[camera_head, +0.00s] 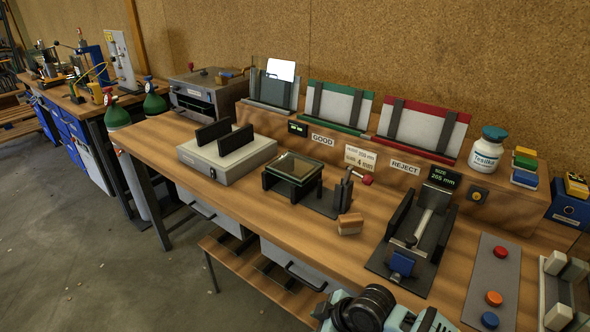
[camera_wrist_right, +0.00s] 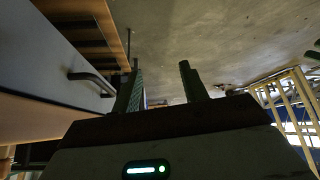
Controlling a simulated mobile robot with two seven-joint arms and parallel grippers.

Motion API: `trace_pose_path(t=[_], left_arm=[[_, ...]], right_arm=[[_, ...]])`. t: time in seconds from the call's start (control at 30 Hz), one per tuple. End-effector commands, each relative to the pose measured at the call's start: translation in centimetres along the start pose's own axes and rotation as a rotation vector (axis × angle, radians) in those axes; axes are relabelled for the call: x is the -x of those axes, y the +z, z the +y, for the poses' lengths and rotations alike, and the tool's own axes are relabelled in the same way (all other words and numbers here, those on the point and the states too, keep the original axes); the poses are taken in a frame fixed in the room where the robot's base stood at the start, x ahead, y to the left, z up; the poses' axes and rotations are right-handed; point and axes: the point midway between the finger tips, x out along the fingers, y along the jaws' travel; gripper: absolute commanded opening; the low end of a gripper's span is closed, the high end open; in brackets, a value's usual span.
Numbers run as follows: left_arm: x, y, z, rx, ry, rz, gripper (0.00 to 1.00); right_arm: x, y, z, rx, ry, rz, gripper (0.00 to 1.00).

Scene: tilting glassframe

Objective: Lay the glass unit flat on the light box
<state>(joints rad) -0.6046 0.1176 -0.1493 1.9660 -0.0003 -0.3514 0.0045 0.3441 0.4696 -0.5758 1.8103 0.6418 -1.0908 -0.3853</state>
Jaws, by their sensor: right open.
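A dark, glossy glass pane with a pale border (camera_head: 295,167) lies roughly level on a low black stand in the middle of the bench in the head view; it looks like the glass unit. Left of it is a flat grey box (camera_head: 205,166) with two upright black blocks on top; I cannot tell whether this is the light box. A bright white panel (camera_head: 281,70) leans in the grey rack at the back. My right gripper (camera_wrist_right: 160,88) shows in its wrist view, open and empty, with floor behind its fingers. My left gripper is not in view.
A green rack (camera_head: 338,105) by the GOOD label and a red rack (camera_head: 421,127) by the REJECT label stand behind. A wooden block (camera_head: 350,224), a slide gauge (camera_head: 418,233) and a button panel (camera_head: 493,275) occupy the right side. The bench's front left is bare.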

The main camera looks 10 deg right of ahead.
Motion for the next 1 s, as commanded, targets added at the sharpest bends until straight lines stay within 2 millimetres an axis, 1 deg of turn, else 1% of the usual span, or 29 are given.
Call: trace_pose_path(t=[0.03,0.17,0.3,0.37,0.5,0.6,0.7,0.8,0.87,0.9,0.93,1.0], left_arm=[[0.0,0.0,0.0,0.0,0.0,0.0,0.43],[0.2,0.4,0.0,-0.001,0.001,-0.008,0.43],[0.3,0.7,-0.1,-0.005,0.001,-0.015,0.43],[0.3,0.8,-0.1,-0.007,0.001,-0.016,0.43],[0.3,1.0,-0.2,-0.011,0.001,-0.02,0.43],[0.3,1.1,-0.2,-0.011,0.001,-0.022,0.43],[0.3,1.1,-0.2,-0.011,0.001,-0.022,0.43],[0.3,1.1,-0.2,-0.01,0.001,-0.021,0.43],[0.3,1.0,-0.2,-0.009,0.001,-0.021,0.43],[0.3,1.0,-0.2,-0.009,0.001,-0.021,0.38],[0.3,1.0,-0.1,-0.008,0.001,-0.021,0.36],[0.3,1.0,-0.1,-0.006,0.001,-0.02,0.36]], right_arm=[[-0.8,1.1,-1.7,-0.061,0.009,0.03,0.44],[-1.7,3.6,-4.3,-0.204,0.074,0.099,0.44],[-1.7,7.1,-7.0,-0.352,0.156,0.151,0.44],[-1.4,8.9,-8.2,-0.412,0.195,0.165,0.44],[0.0,13.1,-10.8,-0.527,0.29,0.183,0.44],[1.3,15.7,-12.3,-0.581,0.35,0.186,0.44],[2.5,17.7,-13.5,-0.615,0.395,0.183,0.44],[3.3,18.9,-14.3,-0.632,0.422,0.181,0.44],[3.6,19.3,-14.5,-0.637,0.432,0.181,0.44],[3.8,19.5,-14.6,-0.639,0.436,0.18,0.38],[3.8,19.5,-14.6,-0.639,0.437,0.18,0.36],[3.8,19.6,-14.7,-0.64,0.439,0.181,0.36]])
